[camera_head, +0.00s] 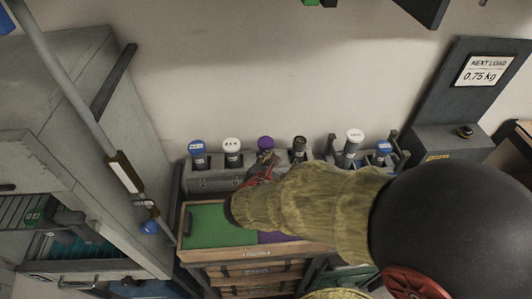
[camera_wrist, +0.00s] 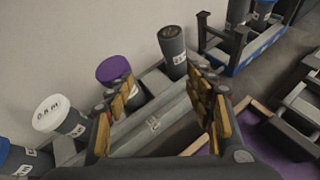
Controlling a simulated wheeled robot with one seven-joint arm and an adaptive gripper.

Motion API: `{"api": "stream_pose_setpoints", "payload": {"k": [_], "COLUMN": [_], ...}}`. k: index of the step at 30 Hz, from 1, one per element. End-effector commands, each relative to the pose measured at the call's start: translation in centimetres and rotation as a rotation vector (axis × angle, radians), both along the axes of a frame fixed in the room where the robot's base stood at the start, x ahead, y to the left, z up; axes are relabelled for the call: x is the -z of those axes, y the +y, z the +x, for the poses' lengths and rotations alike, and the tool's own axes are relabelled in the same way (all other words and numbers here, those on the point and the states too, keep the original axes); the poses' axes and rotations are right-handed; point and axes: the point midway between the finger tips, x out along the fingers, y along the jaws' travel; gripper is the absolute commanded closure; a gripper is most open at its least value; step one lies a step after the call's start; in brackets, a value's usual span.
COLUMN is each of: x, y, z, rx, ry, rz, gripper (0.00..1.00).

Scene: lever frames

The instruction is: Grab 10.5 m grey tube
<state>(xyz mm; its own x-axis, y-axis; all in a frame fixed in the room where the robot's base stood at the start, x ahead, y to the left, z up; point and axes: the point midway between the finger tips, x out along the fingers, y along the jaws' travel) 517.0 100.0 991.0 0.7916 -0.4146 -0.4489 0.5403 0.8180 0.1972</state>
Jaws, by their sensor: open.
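A dark grey tube with a grey cap (camera_wrist: 172,42) stands in the rack in the wrist view, just beyond the gap between my fingers. It also shows in the head view (camera_head: 299,146), right of the purple-capped tube. The writing on its cap and side label is too small to read surely. My gripper (camera_wrist: 158,85) is open, with yellow-padded fingers spread wide and nothing between them. In the head view my gripper (camera_head: 262,168) is partly hidden by my own sleeve-covered arm, in front of the purple-capped tube. It appears apart from the grey tube.
The purple-capped tube (camera_wrist: 115,72) and a white-capped tube (camera_wrist: 50,112) stand left of the grey one. More tubes (camera_head: 354,140) stand to the right. A wooden-edged drawer unit (camera_head: 205,228) sits in front; a grey cabinet (camera_head: 75,110) stands left. The wall is close behind.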

Motion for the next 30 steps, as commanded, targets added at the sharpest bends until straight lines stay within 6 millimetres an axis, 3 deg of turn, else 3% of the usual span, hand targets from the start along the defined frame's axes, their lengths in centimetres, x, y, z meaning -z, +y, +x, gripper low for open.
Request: {"api": "stream_pose_setpoints", "payload": {"k": [3, 8, 20, 30], "x": [1.1, 1.4, 2.7, 4.4], "y": [3.3, 5.0, 4.4, 3.5], "z": [1.1, 1.8, 4.9, 8.7], "rx": [-0.159, -0.256, -0.265, -0.263], "ry": [0.009, 0.012, 0.012, 0.013], "rz": [-0.121, -0.208, -0.218, -0.215], "gripper": [0.46, 0.46, 0.46, 0.46]}}
